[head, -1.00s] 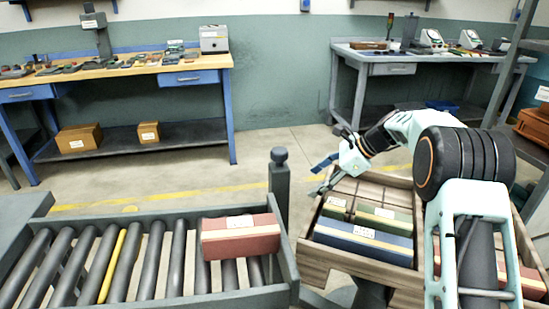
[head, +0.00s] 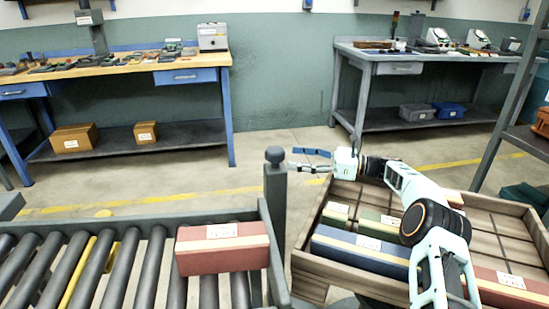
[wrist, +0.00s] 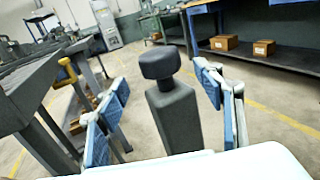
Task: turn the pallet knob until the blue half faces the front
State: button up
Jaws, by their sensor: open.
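A dark grey rounded knob (head: 275,155) tops a square grey post (head: 276,205) between the roller conveyor and the wooden pallet. In the wrist view the knob (wrist: 160,62) stands upright, centred ahead between my fingers, with its post (wrist: 172,115) below. It looks uniformly dark; no blue half shows on it. My gripper (head: 300,160) is open and empty, pointing left at the knob from its right side. In the wrist view the blue finger pads of my gripper (wrist: 162,85) stand either side of the knob, apart from it. Contact is not visible.
The wooden pallet (head: 312,288) on the right holds blue, green and red boxes. Workbenches stand along the back wall, and a shelf rack is at right. Open floor lies behind the post.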

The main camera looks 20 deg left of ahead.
aim_at(275, 155)
jog(key=a+b, duration=0.1)
jog(key=a, duration=0.6)
jog(key=shift+s+a, duration=0.1)
jog(key=shift+a, duration=0.05)
jog(key=c, duration=1.2)
